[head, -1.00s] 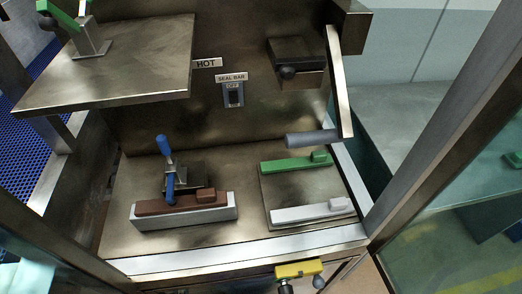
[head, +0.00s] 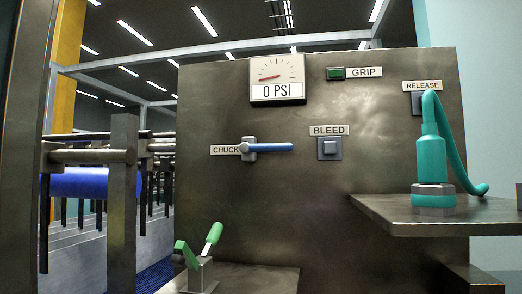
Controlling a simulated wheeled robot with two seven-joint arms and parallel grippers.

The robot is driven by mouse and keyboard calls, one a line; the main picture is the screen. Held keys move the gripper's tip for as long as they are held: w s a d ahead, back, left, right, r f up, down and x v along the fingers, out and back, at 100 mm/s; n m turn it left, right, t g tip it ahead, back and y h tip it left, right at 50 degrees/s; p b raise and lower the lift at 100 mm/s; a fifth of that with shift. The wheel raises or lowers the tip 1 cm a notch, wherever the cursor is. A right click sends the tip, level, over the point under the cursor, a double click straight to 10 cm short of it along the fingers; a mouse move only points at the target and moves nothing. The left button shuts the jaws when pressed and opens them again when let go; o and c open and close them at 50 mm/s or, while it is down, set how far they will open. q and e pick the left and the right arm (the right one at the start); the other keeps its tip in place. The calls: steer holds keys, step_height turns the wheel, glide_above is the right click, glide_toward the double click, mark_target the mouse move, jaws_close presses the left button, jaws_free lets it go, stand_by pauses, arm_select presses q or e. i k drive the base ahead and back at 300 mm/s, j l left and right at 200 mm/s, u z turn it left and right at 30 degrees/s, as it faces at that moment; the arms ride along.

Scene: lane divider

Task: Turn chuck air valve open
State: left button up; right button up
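The chuck air valve (head: 268,147) is on the upright metal panel, just right of the CHUCK label (head: 226,150). Its blue lever lies level and points right from a grey pivot. A dial gauge (head: 277,78) above it reads 0 PSI, with its red needle pointing left. Neither of my grippers shows in the head view, and nothing touches the lever.
Right of the valve are a BLEED button (head: 329,147), a green GRIP indicator (head: 337,73) and a RELEASE control (head: 417,103). A teal tool with a hose (head: 431,150) stands on a shelf (head: 400,210). A green-handled clamp (head: 200,265) is below. The panel front around the lever is clear.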

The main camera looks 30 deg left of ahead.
mark_target(245, 148)
steer(key=l+u, duration=0.2)
steer(key=u, duration=0.5)
steer(key=k+j, duration=0.05)
